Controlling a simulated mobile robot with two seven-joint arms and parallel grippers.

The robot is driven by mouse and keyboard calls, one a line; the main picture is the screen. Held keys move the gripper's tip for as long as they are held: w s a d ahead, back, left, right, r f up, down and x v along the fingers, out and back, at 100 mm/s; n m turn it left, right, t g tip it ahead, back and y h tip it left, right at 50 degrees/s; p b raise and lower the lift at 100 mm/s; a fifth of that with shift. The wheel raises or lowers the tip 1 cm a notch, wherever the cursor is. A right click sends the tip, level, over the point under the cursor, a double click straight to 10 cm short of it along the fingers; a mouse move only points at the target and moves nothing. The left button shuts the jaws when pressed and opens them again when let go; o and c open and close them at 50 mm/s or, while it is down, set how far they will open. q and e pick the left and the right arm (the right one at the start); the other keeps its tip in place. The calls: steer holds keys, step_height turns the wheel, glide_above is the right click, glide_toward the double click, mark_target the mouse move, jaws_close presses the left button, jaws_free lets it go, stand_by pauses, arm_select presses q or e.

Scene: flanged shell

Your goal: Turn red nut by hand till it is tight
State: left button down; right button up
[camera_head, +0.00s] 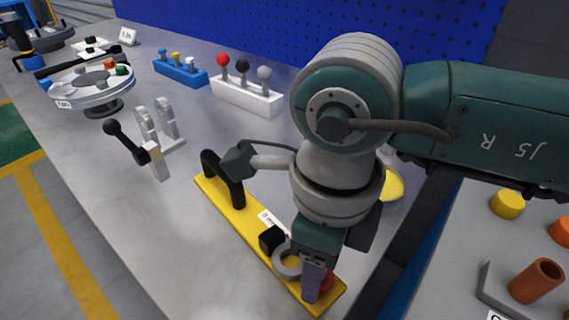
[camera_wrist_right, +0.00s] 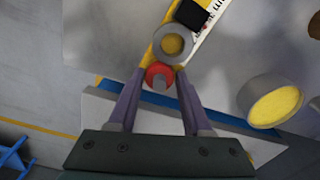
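The red nut (camera_wrist_right: 158,75) sits on a pale threaded stud at the end of the yellow plate (camera_head: 222,205). In the head view the nut (camera_head: 327,282) is partly hidden behind my right gripper (camera_head: 316,286). In the right wrist view, the fingers of my right gripper (camera_wrist_right: 160,76) stand apart, one on each side of the nut. A narrow gap seems to show beside it; contact is unclear. A grey ring (camera_head: 286,264) with a yellow centre lies beside the nut, also in the wrist view (camera_wrist_right: 172,44). My left gripper is out of view.
A black block (camera_head: 271,239) and black handle (camera_head: 228,180) stand on the plate. A lever stand (camera_head: 165,138), a white knob rack (camera_head: 246,96) and a round flanged fixture (camera_head: 92,82) are farther back. Another table with yellow and orange cylinders (camera_head: 536,281) is at right.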

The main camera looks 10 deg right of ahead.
steer(key=o, duration=0.3)
step_height(320, 180, up, 10)
steer(key=shift+f+p, duration=0.1)
steer(key=shift+p, duration=0.35)
